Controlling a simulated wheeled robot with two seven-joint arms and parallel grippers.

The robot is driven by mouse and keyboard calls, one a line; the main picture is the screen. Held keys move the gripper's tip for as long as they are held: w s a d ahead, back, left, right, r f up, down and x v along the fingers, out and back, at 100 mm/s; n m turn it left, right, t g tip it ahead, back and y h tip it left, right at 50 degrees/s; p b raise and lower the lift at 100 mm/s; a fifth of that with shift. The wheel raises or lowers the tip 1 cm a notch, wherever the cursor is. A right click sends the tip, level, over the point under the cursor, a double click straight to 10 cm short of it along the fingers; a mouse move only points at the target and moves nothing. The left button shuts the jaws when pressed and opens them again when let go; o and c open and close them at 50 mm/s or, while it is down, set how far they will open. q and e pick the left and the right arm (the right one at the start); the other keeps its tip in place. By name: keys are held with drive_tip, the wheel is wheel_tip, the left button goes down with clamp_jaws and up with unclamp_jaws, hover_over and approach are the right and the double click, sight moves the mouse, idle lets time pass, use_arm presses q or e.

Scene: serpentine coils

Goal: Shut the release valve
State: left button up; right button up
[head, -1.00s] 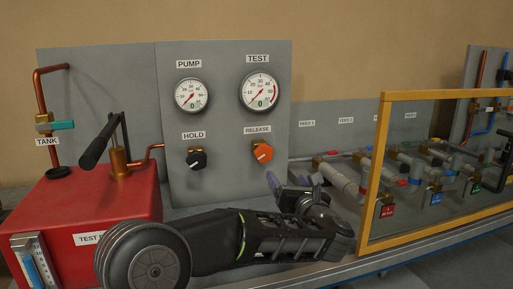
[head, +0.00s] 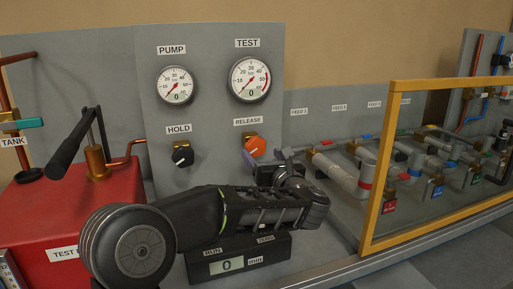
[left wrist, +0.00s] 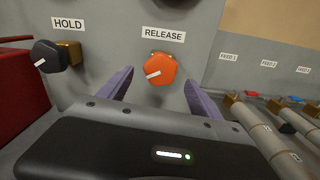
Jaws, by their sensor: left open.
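The release valve is an orange knob (head: 256,147) with a white pointer line, under the RELEASE label on the grey panel (head: 213,100). In the left wrist view the orange knob (left wrist: 160,69) sits between my gripper's two purple fingers, a little beyond them, its line slanting from lower left to upper right. My left gripper (head: 265,160) is open and empty, just below and in front of the knob in the head view; it also shows in the left wrist view (left wrist: 157,92). The fingers do not appear to touch the knob. My right gripper is not seen.
The black HOLD knob (head: 182,155) is left of the release knob. The PUMP gauge (head: 175,85) and TEST gauge (head: 249,79) are above. A red tank (head: 105,200) with a pump lever stands left. A display box (head: 245,258) lies below my arm. Pipes and a yellow-framed screen (head: 377,160) are right.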

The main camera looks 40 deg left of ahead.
sight(257, 149)
use_arm(q)
drive_tip(key=p+x, duration=0.1)
drive_tip(key=x, duration=0.4)
drive_tip(key=shift+w+a, duration=0.1)
drive_tip(key=shift+a, duration=0.1)
drive_tip(key=c, duration=1.4)
